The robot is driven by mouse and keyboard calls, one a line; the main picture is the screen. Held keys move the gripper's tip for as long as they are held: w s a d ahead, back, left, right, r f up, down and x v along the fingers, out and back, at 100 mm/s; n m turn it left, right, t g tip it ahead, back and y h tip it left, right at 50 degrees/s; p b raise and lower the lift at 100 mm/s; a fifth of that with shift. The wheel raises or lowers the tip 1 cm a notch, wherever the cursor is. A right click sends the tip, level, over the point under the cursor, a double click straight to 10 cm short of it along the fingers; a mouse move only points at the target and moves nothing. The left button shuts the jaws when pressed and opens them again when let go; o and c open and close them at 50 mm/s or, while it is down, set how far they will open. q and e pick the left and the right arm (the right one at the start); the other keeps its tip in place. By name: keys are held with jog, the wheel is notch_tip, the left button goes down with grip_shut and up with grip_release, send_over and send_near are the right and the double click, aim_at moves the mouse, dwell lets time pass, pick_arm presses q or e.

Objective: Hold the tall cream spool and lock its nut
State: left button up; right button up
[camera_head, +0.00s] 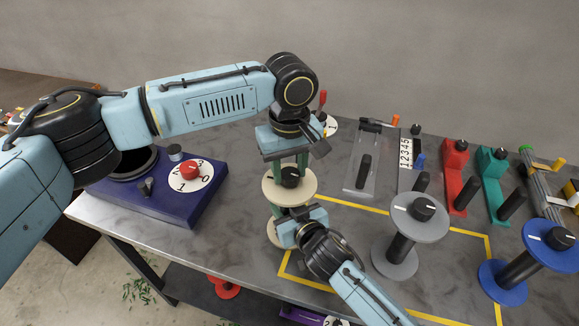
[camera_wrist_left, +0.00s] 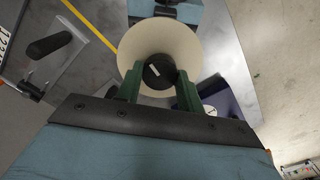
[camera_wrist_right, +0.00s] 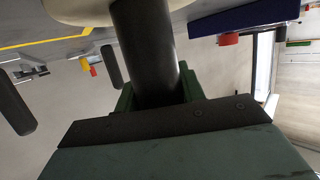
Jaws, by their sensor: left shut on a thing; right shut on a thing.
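The tall cream spool (camera_head: 289,185) stands upright at the table's front left, with a round cream top and a cream base (camera_head: 272,233). Its black nut (camera_head: 290,177) sits on the top disc; the nut also shows with a white mark in the left wrist view (camera_wrist_left: 158,71). My left gripper (camera_head: 289,163) comes from above, its green fingers shut on the nut's two sides. My right gripper (camera_head: 283,213) reaches in below the top disc. In the right wrist view its green fingers are shut on the spool's black core (camera_wrist_right: 146,45). The core is mostly hidden in the head view.
A grey spool (camera_head: 418,218) and a blue spool (camera_head: 550,242) stand to the right. A purple box with a red knob (camera_head: 190,170) is at left. Red (camera_head: 458,165) and teal (camera_head: 492,172) clamps stand behind. Yellow tape (camera_head: 460,232) marks the tabletop.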

pick_arm(q)
jog(key=m, duration=0.8)
jog(key=shift+m, duration=0.4)
jog(key=m, duration=0.4)
jog(key=shift+m, duration=0.3)
pick_arm(e)
jog(key=shift+d, duration=0.1)
pick_arm(q)
jog(key=m, duration=0.8)
pick_arm(e)
jog(key=shift+f, duration=0.1)
pick_arm(q)
jog(key=m, duration=0.4)
jog(key=shift+m, duration=0.3)
jog(key=m, duration=0.4)
jog(key=shift+m, duration=2.2)
